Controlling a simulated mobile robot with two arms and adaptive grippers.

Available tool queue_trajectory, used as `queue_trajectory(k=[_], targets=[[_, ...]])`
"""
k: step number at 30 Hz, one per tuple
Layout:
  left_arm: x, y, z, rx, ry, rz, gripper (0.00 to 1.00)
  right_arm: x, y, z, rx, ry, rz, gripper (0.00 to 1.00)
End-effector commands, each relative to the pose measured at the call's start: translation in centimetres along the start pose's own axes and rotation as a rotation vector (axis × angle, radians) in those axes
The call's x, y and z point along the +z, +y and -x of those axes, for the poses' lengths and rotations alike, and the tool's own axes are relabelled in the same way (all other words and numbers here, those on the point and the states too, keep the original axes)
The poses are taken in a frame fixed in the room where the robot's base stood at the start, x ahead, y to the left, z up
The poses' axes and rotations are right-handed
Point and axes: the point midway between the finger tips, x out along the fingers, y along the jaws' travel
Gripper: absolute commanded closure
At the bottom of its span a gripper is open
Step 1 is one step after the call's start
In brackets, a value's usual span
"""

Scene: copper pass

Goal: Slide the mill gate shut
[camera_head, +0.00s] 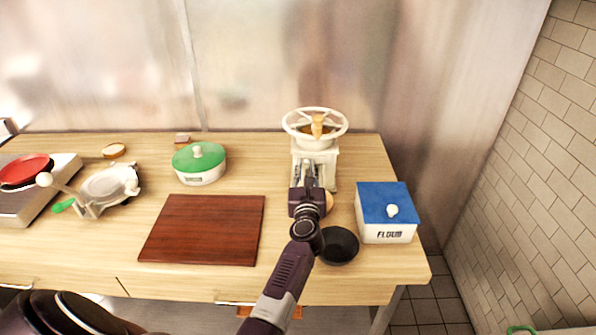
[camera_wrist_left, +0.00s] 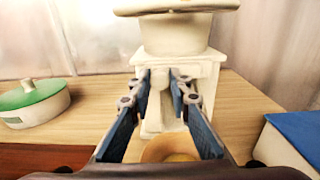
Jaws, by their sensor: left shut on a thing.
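The white mill (camera_head: 326,158) stands near the back right of the wooden counter, with a round wheel-like top and a tan wooden piece in it. In the left wrist view the mill's body (camera_wrist_left: 205,70) fills the middle. My left gripper (camera_head: 311,172) reaches its front. The fingertips (camera_wrist_left: 164,78) are shut on the small pale mill gate knob (camera_wrist_left: 161,88) between them. The gate's own plate and how far it is slid are hard to tell. A tan bowl (camera_wrist_left: 168,150) sits below, partly hidden by the gripper. My right gripper is not in view.
A blue-lidded flour box (camera_head: 385,236) stands right of the mill, with a black round dish (camera_head: 340,246) in front. A dark red board (camera_head: 203,230) and green-lidded pot (camera_head: 199,165) are to the left. A tiled wall (camera_head: 535,190) bounds the right.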

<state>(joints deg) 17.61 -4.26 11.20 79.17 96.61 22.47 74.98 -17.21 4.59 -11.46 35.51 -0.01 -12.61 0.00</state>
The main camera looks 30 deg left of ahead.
Motion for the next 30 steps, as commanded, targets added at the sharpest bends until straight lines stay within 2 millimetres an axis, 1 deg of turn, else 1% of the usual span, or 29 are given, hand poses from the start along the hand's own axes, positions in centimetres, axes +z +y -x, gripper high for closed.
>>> queue_trajectory(k=[1,5,6,10,20,23,25,29,30], targets=[[0.0,-0.5,0.1,-0.011,0.001,-0.001,1.0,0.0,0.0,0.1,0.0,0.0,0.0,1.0],[0.0,-0.6,0.2,-0.013,0.001,-0.001,1.0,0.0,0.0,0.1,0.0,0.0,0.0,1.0],[0.0,-0.6,0.2,-0.014,0.001,-0.001,0.79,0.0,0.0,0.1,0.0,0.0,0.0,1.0],[0.0,-0.5,0.1,-0.013,0.001,-0.001,0.65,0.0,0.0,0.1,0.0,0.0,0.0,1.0],[0.0,-0.1,0.1,-0.008,0.0,-0.002,0.64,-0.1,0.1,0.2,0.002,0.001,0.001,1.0],[0.1,0.7,0.0,-0.007,-0.001,-0.005,0.64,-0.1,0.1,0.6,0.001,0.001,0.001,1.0],[0.2,1.7,0.1,-0.007,0.0,-0.005,0.64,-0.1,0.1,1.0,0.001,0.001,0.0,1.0],[0.4,4.2,0.1,-0.006,-0.001,-0.008,0.64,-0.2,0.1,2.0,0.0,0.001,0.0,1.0],[-0.1,3.6,1.3,-0.01,0.002,0.0,0.64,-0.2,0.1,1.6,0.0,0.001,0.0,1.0]])
